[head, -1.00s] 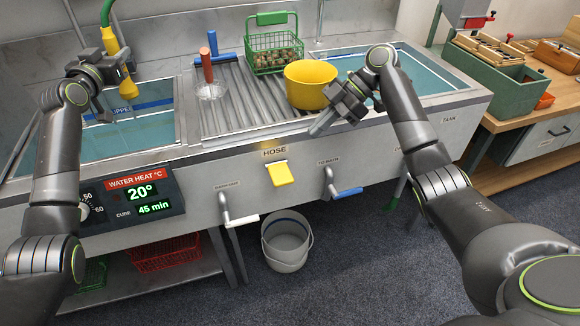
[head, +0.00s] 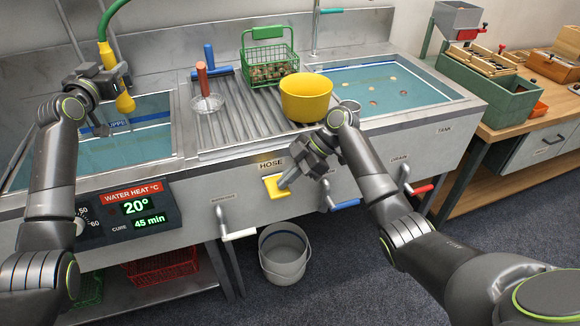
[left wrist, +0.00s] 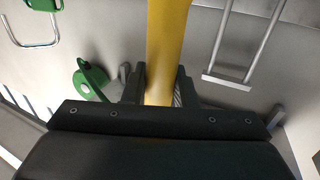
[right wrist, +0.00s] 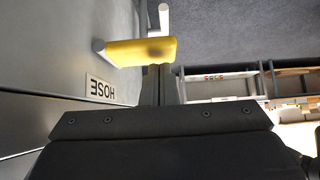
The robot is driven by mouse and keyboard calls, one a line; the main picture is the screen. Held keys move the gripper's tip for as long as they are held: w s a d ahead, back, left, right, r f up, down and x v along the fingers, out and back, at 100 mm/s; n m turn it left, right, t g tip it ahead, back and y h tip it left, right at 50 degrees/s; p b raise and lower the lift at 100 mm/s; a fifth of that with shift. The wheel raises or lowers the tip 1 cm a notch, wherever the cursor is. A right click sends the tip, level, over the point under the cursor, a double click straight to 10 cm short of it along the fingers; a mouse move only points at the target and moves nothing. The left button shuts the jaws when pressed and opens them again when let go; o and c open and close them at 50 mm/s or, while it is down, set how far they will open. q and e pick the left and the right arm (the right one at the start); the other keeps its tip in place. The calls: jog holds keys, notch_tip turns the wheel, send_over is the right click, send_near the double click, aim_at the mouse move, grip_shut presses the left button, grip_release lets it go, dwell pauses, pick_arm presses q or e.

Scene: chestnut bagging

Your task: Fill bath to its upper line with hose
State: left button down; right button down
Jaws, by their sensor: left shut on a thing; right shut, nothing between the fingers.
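The bath (head: 110,148) is the left basin, with water in it. A blue line with a partly hidden label (head: 117,124) shows on its back wall, above the water. My left gripper (head: 122,76) is shut on the yellow hose nozzle (head: 126,103), which points down over the bath; it also shows in the left wrist view (left wrist: 167,45). No stream is visible from it. My right gripper (head: 285,185) is shut and empty, its tips at the yellow HOSE lever (head: 275,188). In the right wrist view the tips overlap the lever's edge (right wrist: 140,51); I cannot tell whether they touch.
White (head: 238,235), blue (head: 346,204) and red (head: 421,189) handles stick out along the sink front. A yellow bowl (head: 306,98) and green basket (head: 269,65) stand on the drainboard. A grey bucket (head: 285,255) is on the floor below. The panel (head: 136,207) reads 20°.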

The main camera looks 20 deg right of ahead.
aim_at(290, 192)
jog(key=shift+f, duration=0.25)
jog(key=shift+s+f+t, duration=0.1)
jog(key=shift+f+t, duration=0.1)
jog(key=shift+t, duration=0.1)
jog(key=shift+s+f+n+t, duration=0.25)
jog(key=shift+n+t, duration=0.25)
jog(key=shift+t, duration=0.2)
jog(key=shift+s+f, duration=0.15)
jog(key=shift+f, duration=0.35)
jog(key=shift+f+n+t, duration=0.15)
jog(key=shift+n+t, duration=0.15)
jog(key=shift+t, duration=0.2)
jog(key=shift+s+f, duration=0.1)
jog(key=shift+f, duration=0.4)
dwell(5.2)
